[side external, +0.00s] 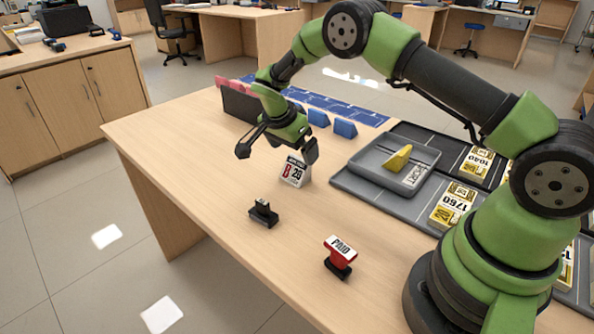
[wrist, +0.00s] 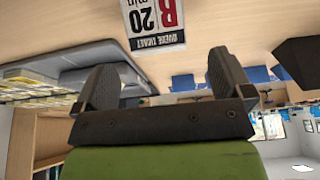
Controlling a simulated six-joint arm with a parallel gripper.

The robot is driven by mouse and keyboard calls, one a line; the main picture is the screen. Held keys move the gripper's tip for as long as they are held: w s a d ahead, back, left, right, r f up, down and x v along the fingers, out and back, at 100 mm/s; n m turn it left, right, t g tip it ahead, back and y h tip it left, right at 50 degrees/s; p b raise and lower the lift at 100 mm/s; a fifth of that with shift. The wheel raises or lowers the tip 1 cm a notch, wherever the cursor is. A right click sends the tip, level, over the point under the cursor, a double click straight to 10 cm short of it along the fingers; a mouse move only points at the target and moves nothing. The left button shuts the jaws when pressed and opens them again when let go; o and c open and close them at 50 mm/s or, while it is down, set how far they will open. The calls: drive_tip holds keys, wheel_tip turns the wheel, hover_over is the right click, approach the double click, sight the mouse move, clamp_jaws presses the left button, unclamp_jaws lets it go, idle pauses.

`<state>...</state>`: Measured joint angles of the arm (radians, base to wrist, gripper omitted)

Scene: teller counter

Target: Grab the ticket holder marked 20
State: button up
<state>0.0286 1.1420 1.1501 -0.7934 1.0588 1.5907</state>
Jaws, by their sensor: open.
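The ticket holder marked 20 (side external: 295,173) is a small white stand-up card with a red B and a black header, standing on the wooden counter. In the wrist view the ticket holder (wrist: 153,22) appears upside down, reads "QUEUE TICKET", "20 min" and a red B, and is cut by the top edge. My gripper (side external: 277,150) is open, its two dark fingers spread wide above and just behind the holder. In the wrist view my gripper (wrist: 164,78) has nothing between its fingers, and the holder lies beyond the fingertips.
A black stamp (side external: 263,214) and a red PAID stamp (side external: 340,257) stand nearer on the counter. A grey tray (side external: 364,172) with a yellow wedge (side external: 398,158) lies right. Blue wedges (side external: 345,129) and a dark upright panel (side external: 238,106) stand behind. The counter's left part is clear.

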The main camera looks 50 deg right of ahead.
sight(298, 161)
drive_tip(key=x, duration=0.4)
drive_tip(key=shift+s+f, duration=0.1)
drive_tip(key=shift+f, duration=0.35)
drive_tip(key=c, duration=1)
